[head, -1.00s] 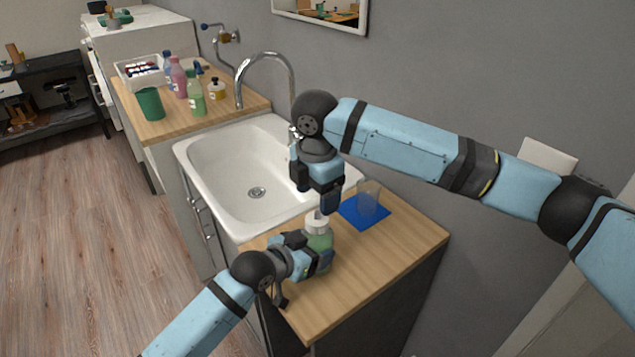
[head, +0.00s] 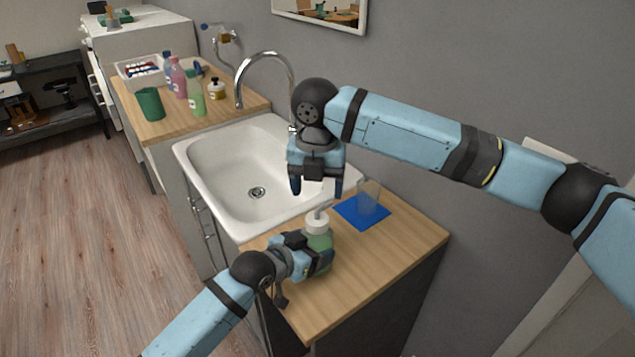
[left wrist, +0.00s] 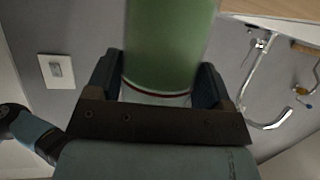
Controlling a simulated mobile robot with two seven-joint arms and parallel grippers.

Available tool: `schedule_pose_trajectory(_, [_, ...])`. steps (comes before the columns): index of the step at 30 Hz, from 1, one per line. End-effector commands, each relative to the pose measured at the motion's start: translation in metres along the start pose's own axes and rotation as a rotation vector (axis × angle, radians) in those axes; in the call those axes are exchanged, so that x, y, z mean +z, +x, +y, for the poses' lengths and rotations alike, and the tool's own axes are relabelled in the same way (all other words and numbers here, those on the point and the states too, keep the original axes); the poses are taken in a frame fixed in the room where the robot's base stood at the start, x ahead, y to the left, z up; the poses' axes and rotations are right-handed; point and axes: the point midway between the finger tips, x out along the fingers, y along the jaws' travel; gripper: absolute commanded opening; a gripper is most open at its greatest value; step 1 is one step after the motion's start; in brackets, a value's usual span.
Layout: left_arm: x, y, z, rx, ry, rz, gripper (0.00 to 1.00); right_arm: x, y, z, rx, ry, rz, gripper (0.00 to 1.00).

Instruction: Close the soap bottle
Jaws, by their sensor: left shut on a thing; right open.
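Whether the top is fully seated on the bottle cannot be told.
Several bottles, a green cup (head: 151,104) and a white tray (head: 128,82) stand on the far counter. The near counter's front is clear.

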Motion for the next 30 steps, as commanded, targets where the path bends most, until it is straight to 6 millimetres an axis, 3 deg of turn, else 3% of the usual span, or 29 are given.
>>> schedule_pose_trajectory(15, [-0.001,0.000,0.000,0.000,0.000,0.002,0.08,0.000,0.069,0.000,-0.001,0.002,0.001,0.70])
schedule_pose_trajectory(27, [-0.001,0.000,0.000,0.000,0.000,0.002,0.08,0.000,0.076,0.000,0.000,0.001,0.000,0.70])
schedule_pose_trajectory(30, [-0.001,0.000,0.000,0.000,0.000,0.002,0.08,0.000,0.076,0.000,0.000,0.001,0.000,0.50])
